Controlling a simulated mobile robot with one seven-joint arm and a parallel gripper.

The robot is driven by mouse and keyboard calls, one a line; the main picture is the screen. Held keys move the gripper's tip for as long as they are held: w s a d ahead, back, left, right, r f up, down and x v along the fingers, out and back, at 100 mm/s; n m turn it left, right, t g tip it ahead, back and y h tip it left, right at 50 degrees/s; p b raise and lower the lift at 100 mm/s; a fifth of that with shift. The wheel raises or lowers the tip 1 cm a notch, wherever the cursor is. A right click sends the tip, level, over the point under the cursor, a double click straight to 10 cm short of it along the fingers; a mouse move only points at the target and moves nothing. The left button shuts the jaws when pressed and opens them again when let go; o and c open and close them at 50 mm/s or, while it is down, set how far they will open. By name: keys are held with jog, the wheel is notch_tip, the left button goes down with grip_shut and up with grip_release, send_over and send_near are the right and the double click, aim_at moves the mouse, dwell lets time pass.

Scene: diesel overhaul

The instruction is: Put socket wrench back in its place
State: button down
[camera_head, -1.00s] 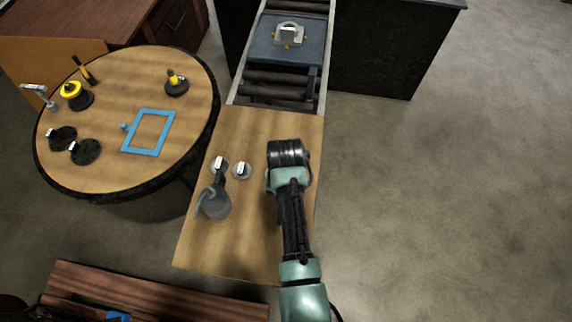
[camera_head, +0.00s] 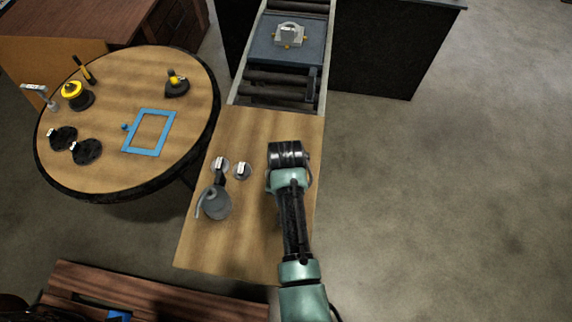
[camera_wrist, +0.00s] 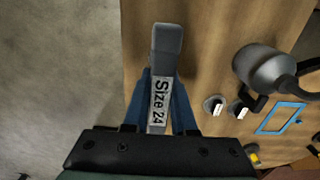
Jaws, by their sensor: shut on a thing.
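In the wrist view, a grey bar-like tool with a white "Size 24" label (camera_wrist: 164,42), which looks like the socket wrench, points away from my gripper. My gripper (camera_wrist: 160,92) has its blue fingers shut around it, one on each side. The tool's lower end is hidden by the gripper body. In the head view my gripper is above the wooden bench top (camera_head: 252,130), on its right side; its fingers and the held tool are hidden beneath the arm.
A grey oil can (camera_head: 216,204) and two small labelled round parts (camera_head: 242,171) stand left of my arm. A blue rectangular frame (camera_head: 166,133) lies on the round table (camera_head: 112,185) among several other parts. A roller conveyor (camera_head: 275,92) adjoins the bench's far end. Open floor lies right.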

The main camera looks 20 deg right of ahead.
jog(key=shift+f+b, duration=0.7)
jog(key=shift+f, duration=0.4)
jog(key=shift+c, duration=0.5)
grip_release()
notch_tip(320, 180, up, 9)
jog(key=p, duration=0.9)
jog(key=shift+r, duration=0.15)
jog(key=shift+w, duration=0.1)
